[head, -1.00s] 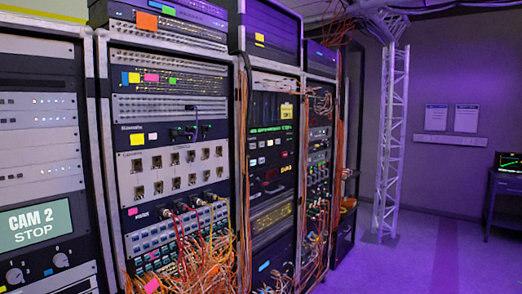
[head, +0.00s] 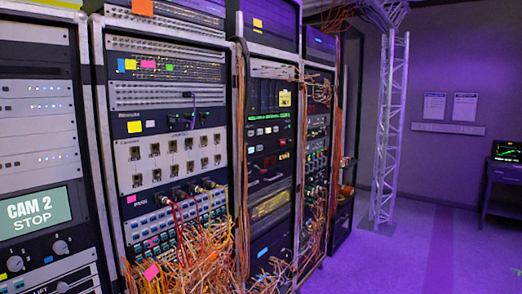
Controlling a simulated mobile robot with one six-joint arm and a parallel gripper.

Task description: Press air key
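No key marked "air" can be read in the head view; labels are mostly too small. The left rack has a lit display (head: 36,214) reading "CAM 2 STOP". Below it is a dark control panel (head: 40,248) with round knobs and small yellow and blue keys. The middle rack has a panel with rows of small keys (head: 150,228), partly covered by cables. My gripper is not in view.
Orange and red cables (head: 185,262) spill from the middle rack's lower front. A white truss column (head: 390,130) stands at the back right. A dark stand with a monitor (head: 506,152) is at the right edge. The purple floor (head: 400,262) at right is clear.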

